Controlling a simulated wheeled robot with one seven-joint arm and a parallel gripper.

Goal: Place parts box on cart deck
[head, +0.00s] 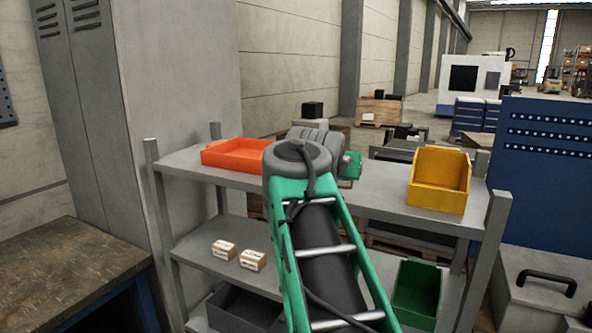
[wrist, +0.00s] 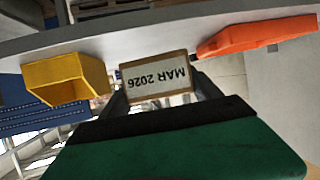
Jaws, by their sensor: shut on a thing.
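A small tan box with a white label reading "MAR 2026" (wrist: 155,78) sits between the two dark fingers of my gripper (wrist: 160,90) in the wrist view, which is upside down. My gripper is shut on this box. The grey cart's top deck (head: 385,196) lies under my wrist in the head view and shows in the wrist view (wrist: 150,30). The box is between the orange tray and the yellow bin. My wrist and arm mostly hide the gripper in the head view, so I cannot tell whether the box touches the deck.
An orange tray (head: 238,153) stands on the deck's left and a yellow bin (head: 439,180) on its right. Two small labelled boxes (head: 237,256), a dark bin (head: 242,308) and a green bin (head: 416,292) are lower down. Bare deck shows beside the yellow bin. Corner posts rise above the deck.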

